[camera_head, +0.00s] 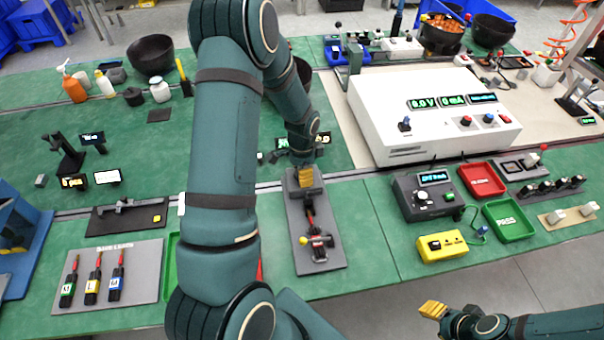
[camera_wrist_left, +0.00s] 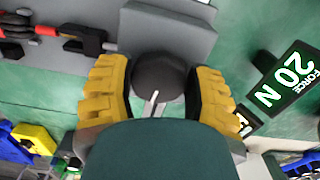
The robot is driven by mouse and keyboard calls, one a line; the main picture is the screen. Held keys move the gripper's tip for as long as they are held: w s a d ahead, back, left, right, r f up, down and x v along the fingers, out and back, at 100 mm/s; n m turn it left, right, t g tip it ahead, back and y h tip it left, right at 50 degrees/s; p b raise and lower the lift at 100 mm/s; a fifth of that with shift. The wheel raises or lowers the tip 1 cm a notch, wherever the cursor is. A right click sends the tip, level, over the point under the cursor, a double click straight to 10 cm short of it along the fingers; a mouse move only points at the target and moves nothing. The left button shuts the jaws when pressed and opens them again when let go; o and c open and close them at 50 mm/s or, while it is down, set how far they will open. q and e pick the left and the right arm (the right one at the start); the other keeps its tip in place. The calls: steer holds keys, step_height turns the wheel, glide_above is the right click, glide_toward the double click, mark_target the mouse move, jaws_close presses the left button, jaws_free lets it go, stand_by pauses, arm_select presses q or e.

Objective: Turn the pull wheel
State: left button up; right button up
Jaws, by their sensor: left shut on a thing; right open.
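The pull wheel (camera_wrist_left: 160,72) is a dark round knob with a pale mark, seen in the left wrist view beside a grey block (camera_wrist_left: 185,35). My left gripper (camera_wrist_left: 160,88) has its yellow ribbed fingers on both sides of the wheel and is shut on it. In the head view my left gripper (camera_head: 305,178) is at the block end of the grey pull-test plate (camera_head: 320,262); the wheel is hidden there. My right gripper (camera_head: 433,310) is open and empty at the lower right, in front of the bench.
A display reading force 20 N (camera_wrist_left: 290,78) stands close to the wheel. A yellow box (camera_head: 442,246), a dark tester (camera_head: 428,195) and red (camera_head: 481,180) and green (camera_head: 509,219) trays lie right of the plate. A grey board with several probes (camera_head: 108,273) lies left.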

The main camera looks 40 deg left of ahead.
arm_select(q)
steer(key=n+b, duration=0.1)
steer(key=n, duration=0.3)
steer(key=shift+d+n, duration=0.1)
steer(key=shift+n, duration=0.2)
steer(key=n, duration=0.4)
steer(key=shift+d+n, duration=0.1)
steer(key=shift+n, duration=0.2)
steer(key=n, duration=0.5)
steer(key=shift+d+r+p, duration=0.1)
steer(key=shift+p, duration=0.25)
steer(key=shift+w+n+p, duration=0.1)
steer(key=shift+n+p, duration=0.55)
steer(key=shift+n, duration=1.85)
steer(key=o, duration=1.2)
